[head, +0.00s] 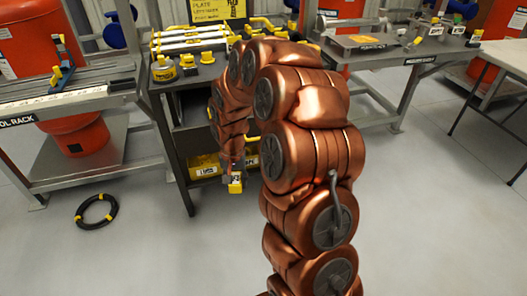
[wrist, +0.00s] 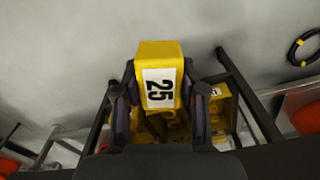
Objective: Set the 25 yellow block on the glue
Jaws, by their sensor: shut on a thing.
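The yellow block (wrist: 158,50) carries a white label reading 25 and sits between my gripper's (wrist: 157,92) two dark fingers in the wrist view. My gripper is shut on it. In the head view, my gripper (head: 233,177) hangs low in front of the dark cart, with the yellow block (head: 236,188) at its end, above the floor. A yellow jar with a dark label (head: 163,69) stands on the cart's top at the left. It may be the glue, but I cannot read its label.
The dark cart (head: 174,152) has yellow bins (head: 204,166) on its lower shelf and white-and-yellow bars (head: 190,38) on top. A grey bench (head: 378,50) stands right. A black coil (head: 97,211) lies on the floor at left. My arm hides part of the cart.

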